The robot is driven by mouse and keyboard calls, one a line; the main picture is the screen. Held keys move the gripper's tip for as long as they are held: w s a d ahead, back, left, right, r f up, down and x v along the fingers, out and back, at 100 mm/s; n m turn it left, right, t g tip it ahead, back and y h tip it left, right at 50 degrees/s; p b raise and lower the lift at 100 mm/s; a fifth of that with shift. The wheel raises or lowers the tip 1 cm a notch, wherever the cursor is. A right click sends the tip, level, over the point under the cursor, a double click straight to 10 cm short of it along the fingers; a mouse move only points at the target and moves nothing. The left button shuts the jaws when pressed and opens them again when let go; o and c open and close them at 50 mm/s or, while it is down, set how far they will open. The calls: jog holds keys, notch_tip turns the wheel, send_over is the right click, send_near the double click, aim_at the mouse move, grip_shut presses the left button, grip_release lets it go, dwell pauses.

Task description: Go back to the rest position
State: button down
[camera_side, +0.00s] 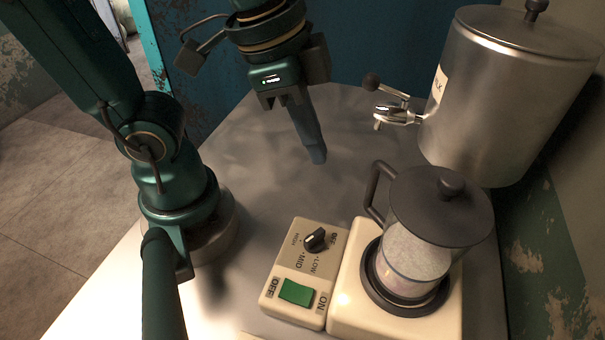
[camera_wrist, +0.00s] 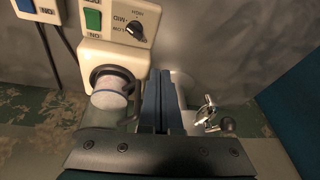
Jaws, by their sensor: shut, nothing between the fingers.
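My gripper (camera_side: 318,156) points down above the grey table, its fingers together and empty. In the wrist view my gripper (camera_wrist: 161,74) also shows closed, with nothing between the fingers. It is apart from the jug and the milk tank. The glass jug (camera_side: 418,252) with a dark lid and handle stands upright on the cream heater (camera_side: 345,318). Pale liquid shows inside it. The jug is partly visible in the wrist view (camera_wrist: 108,101), left of my fingers.
A control box with a black dial (camera_side: 316,239) and green switch (camera_side: 296,292) sits left of the heater. A metal milk tank (camera_side: 500,100) with a tap (camera_side: 396,115) stands at the back right.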

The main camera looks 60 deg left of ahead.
jog(key=shift+s+a+f+n+t+y, duration=0.15)
jog(key=shift+a+n+t, duration=0.2)
jog(key=shift+a+n, duration=0.7)
jog(key=shift+s+a+f+n+t+y, duration=0.15)
jog(key=shift+a+n+t, duration=0.25)
jog(key=shift+a+n, duration=0.6)
jog(key=shift+s+a+n+t+y, duration=0.1)
jog(key=shift+a+n+t+y, duration=0.2)
jog(key=shift+a+n, duration=0.7)
